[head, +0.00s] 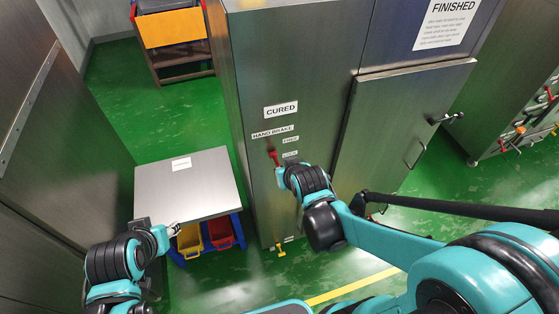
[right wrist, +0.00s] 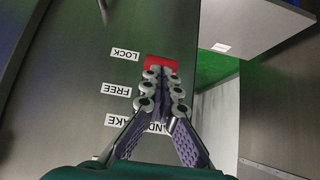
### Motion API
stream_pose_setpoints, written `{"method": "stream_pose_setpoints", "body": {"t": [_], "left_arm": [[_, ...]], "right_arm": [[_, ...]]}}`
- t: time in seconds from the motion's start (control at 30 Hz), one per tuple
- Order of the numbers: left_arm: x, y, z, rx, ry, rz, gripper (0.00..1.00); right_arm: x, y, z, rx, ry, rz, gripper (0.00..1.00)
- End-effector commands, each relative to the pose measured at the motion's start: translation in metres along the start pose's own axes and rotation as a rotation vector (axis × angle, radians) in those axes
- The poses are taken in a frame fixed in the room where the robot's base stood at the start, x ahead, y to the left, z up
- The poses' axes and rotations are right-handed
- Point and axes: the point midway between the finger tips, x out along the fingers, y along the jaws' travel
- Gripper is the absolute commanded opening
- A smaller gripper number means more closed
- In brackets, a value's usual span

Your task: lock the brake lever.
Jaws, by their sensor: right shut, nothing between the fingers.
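The red brake lever (head: 274,157) is on the front of the grey steel cabinet, beside the small labels under the HAND BRAKE sign (head: 273,131). My right gripper (head: 280,174) is at the lever's lower end in the head view. In the right wrist view, which looks upside down, my right gripper (right wrist: 162,76) is shut, with its fingertips over or against the red lever (right wrist: 161,62). The lever lies near the LOCK label (right wrist: 125,54); the FREE label (right wrist: 117,90) is farther off. Contact cannot be told. My left gripper (head: 173,230) is beside the steel table's front edge, its jaws unclear.
The steel table (head: 187,190) stands left of the cabinet, with yellow (head: 190,239) and red bins (head: 221,232) beneath. A cabinet door (head: 398,135) with handles is on the right. An orange-fronted cart (head: 174,29) stands behind. Green floor is open between them.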

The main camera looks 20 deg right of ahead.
Motion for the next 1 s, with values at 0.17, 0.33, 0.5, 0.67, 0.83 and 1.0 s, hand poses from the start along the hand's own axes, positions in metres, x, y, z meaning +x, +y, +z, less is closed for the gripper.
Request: {"method": "stream_pose_setpoints", "body": {"t": [0.17,0.33,0.5,0.67,0.83,1.0], "left_arm": [[0.035,0.0,0.025,0.0,0.0,0.0,0.4],[0.054,0.0,0.039,0.0,0.0,0.0,0.4],[0.066,0.0,0.047,0.0,0.0,0.0,0.4],[0.074,0.0,0.053,0.0,0.0,0.0,0.4],[0.079,0.0,0.056,0.0,0.0,0.0,0.4],[0.081,0.0,0.058,0.0,0.0,0.0,0.4]], "right_arm": [[0.015,0.0,0.025,0.0,0.168,0.0,0.0],[0.024,0.0,0.036,-0.001,0.247,0.0,0.0],[0.033,0.0,0.045,0.0,0.244,0.0,0.0],[0.04,0.0,0.051,0.0,0.243,0.0,0.0],[0.045,0.0,0.055,0.0,0.242,0.0,0.0],[0.048,0.0,0.056,0.0,0.242,0.0,0.0]]}}
